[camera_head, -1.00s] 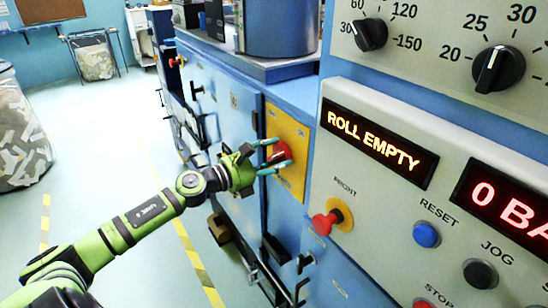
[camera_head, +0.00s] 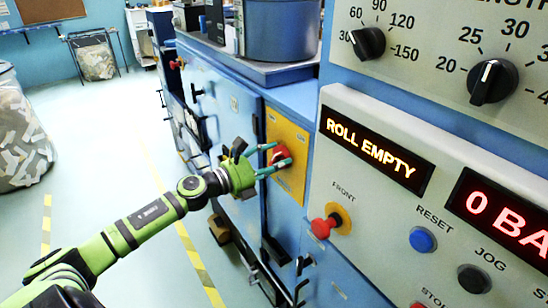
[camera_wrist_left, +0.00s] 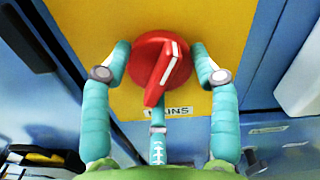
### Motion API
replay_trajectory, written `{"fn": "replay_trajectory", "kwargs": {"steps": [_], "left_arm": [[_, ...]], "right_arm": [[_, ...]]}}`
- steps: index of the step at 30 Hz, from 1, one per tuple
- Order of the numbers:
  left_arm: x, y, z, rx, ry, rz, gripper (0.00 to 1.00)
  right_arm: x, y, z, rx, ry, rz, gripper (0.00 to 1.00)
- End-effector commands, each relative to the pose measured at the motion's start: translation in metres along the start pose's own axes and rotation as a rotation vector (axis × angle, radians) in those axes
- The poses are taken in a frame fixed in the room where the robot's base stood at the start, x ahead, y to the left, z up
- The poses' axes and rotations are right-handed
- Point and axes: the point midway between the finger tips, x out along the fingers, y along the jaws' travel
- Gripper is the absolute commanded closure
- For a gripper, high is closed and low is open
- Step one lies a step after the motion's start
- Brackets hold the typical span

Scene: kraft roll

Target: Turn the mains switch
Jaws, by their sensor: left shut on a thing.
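The mains switch (camera_head: 278,154) is a red rotary knob on a yellow plate (camera_head: 289,133) on the side of the blue machine. In the left wrist view the red knob (camera_wrist_left: 161,68) has a raised handle with a white line. The handle is tilted, its upper end to the right and its lower end to the left, above a partly covered label ending in "INS". My left gripper (camera_head: 276,157) is shut on the switch. Its teal fingers show on both sides of the knob in the wrist view (camera_wrist_left: 164,75), with a third finger below. My right gripper is not in view.
The control panel at the right has a "ROLL EMPTY" display (camera_head: 375,147), a red front stop button (camera_head: 324,226), a blue reset button (camera_head: 422,239) and a black jog button (camera_head: 474,279). A bin of scraps (camera_head: 22,140) stands at the left. The floor between is clear.

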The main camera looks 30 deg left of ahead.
Motion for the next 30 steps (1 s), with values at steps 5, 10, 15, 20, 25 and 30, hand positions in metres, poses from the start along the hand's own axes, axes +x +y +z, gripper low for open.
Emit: {"fn": "replay_trajectory", "kwargs": {"steps": [5, 10, 15, 20, 25, 30], "left_arm": [[-0.001, -0.003, -0.007, -0.179, 0.018, -0.003, 0.72], [-0.001, -0.003, -0.007, -0.342, 0.018, -0.003, 0.72], [-0.001, -0.004, -0.006, -0.502, 0.017, -0.001, 0.72], [-0.001, -0.005, -0.006, -0.654, 0.017, -0.001, 0.72], [-0.001, -0.005, -0.006, -0.815, 0.018, 0.000, 0.72], [-0.001, -0.005, -0.005, -0.960, 0.016, 0.001, 0.72]], "right_arm": [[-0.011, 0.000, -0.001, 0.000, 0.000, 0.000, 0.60], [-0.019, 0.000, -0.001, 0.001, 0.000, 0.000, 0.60], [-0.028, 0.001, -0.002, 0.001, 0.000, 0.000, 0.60], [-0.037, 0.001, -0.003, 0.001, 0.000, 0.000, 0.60], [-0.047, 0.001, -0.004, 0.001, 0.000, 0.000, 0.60], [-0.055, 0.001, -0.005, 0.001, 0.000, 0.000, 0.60]]}}
